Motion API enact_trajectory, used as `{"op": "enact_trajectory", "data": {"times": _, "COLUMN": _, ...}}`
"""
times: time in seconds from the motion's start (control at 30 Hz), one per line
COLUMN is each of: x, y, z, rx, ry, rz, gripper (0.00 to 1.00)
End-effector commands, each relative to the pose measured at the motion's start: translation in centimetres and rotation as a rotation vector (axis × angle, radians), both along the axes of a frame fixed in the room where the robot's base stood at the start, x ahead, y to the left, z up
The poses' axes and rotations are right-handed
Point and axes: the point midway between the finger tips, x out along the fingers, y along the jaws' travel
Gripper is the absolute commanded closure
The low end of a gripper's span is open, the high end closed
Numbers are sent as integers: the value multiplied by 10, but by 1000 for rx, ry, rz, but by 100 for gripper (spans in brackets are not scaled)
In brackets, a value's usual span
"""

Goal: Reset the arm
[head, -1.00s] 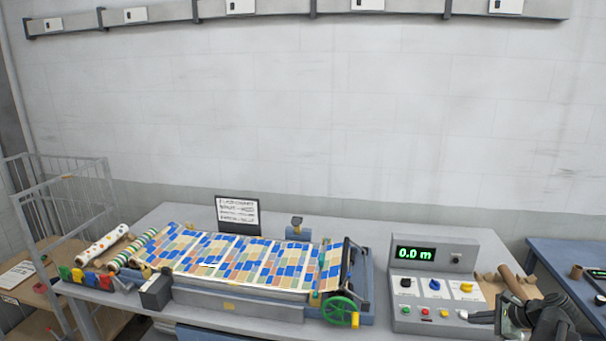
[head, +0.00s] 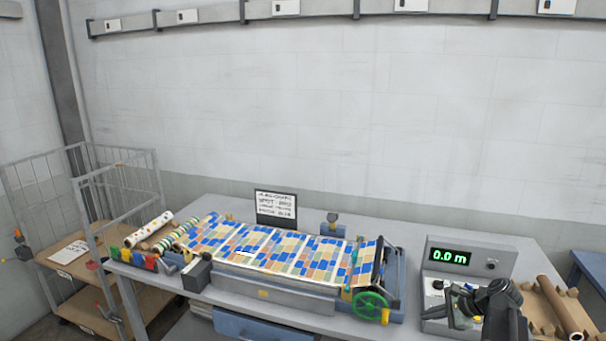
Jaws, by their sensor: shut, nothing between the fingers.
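My gripper (head: 457,299) is at the lower right, in front of the control box (head: 470,259). It is shut and holds nothing. My dark arm shows beside it and covers part of the box's knobs and buttons. The box's green display reads 0.0 m. The calender press (head: 275,279) stands on the grey table to the left, with a patterned sheet (head: 268,252) of coloured blocks across it and a green handwheel (head: 371,306) at its right front. My gripper is apart from the press.
A wire cart (head: 88,263) stands at the left. Patterned rolls (head: 150,230) lie at the table's left end. A brown roll (head: 558,303) rests in a holder at the right. A small sign (head: 276,207) stands behind the press.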

Motion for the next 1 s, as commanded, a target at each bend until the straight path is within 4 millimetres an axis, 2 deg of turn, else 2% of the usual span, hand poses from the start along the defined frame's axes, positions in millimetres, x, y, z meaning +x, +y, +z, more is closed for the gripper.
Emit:
{"op": "enact_trajectory", "data": {"times": 0.03, "x": 8, "y": 42, "z": -5, "rx": -19, "ry": 13, "rz": 73, "gripper": 100}}
{"op": "enact_trajectory", "data": {"times": 0.07, "x": 11, "y": 67, "z": -9, "rx": -38, "ry": 22, "rz": 121, "gripper": 100}}
{"op": "enact_trajectory", "data": {"times": 0.1, "x": 13, "y": 102, "z": -14, "rx": -72, "ry": 32, "rz": 195, "gripper": 100}}
{"op": "enact_trajectory", "data": {"times": 0.2, "x": 8, "y": 181, "z": -29, "rx": -179, "ry": 49, "rz": 400, "gripper": 100}}
{"op": "enact_trajectory", "data": {"times": 0.3, "x": -9, "y": 240, "z": -42, "rx": -301, "ry": 54, "rz": 608, "gripper": 100}}
{"op": "enact_trajectory", "data": {"times": 0.43, "x": -36, "y": 291, "z": -57, "rx": -465, "ry": 48, "rz": 876, "gripper": 100}}
{"op": "enact_trajectory", "data": {"times": 0.53, "x": -63, "y": 308, "z": -67, "rx": -619, "ry": 45, "rz": 1115, "gripper": 100}}
{"op": "enact_trajectory", "data": {"times": 0.7, "x": -88, "y": 269, "z": -72, "rx": -807, "ry": 69, "rz": 1396, "gripper": 100}}
{"op": "enact_trajectory", "data": {"times": 0.8, "x": -90, "y": 259, "z": -72, "rx": -845, "ry": 63, "rz": 1505, "gripper": 100}}
{"op": "enact_trajectory", "data": {"times": 1.0, "x": -90, "y": 262, "z": -72, "rx": -850, "ry": 39, "rz": 1563, "gripper": 100}}
